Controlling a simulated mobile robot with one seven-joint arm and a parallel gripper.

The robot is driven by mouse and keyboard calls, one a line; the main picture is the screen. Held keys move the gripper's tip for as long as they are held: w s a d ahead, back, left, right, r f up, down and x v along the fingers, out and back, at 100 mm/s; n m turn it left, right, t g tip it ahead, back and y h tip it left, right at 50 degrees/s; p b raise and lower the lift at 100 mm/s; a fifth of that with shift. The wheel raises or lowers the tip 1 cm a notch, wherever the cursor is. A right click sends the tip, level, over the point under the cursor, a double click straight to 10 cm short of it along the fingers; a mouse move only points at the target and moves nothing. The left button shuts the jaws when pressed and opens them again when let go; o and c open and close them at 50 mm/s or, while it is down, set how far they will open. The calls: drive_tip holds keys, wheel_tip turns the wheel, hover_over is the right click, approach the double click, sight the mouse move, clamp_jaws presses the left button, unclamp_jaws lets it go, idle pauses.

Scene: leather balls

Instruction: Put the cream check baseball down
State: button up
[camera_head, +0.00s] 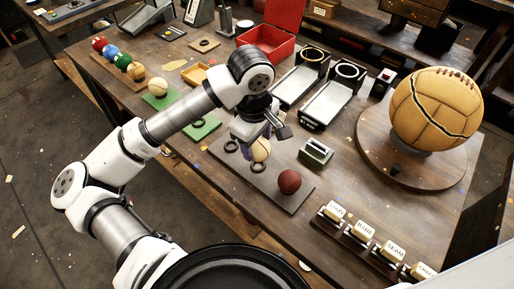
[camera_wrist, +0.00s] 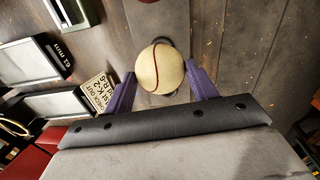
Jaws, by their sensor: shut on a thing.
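The cream baseball (camera_head: 261,149) with a red seam is between the purple fingers of my gripper (camera_head: 257,135). The wrist view shows my gripper (camera_wrist: 161,82) shut on this ball (camera_wrist: 160,68), one finger on each side. The ball is at the grey board (camera_head: 246,170), over or in a dark ring (camera_wrist: 168,41) that it mostly hides. I cannot tell whether it touches the ring or the board. Two black rings, one (camera_head: 231,146) behind the other (camera_head: 231,168), show empty left of the ball. A dark red ball (camera_head: 289,181) sits at the board's right end.
A small green box (camera_head: 316,152) stands close to the right of the board. Green mats (camera_head: 203,128) lie to its left, one bearing a pale ball (camera_head: 158,87). Scale-like trays (camera_head: 325,104) and an open red box (camera_head: 271,40) stand behind. A large tan ball (camera_head: 436,108) rests on a round stand.

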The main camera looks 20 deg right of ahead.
sight(257, 152)
drive_tip(key=shift+f+p, duration=0.3)
drive_tip(key=shift+f, duration=1.75)
drive_tip(key=shift+f, duration=0.1)
drive_tip(key=o, duration=1.1)
drive_tip(key=shift+o, duration=0.2)
drive_tip(key=r, duration=0.4)
drive_tip(key=r+b, duration=0.1)
drive_tip(key=r, duration=0.7)
drive_tip(key=shift+s+a+b, duration=0.3)
drive_tip(key=shift+a+b, duration=0.05)
drive_tip(key=shift+b, duration=0.05)
drive_tip(key=shift+r, duration=0.1)
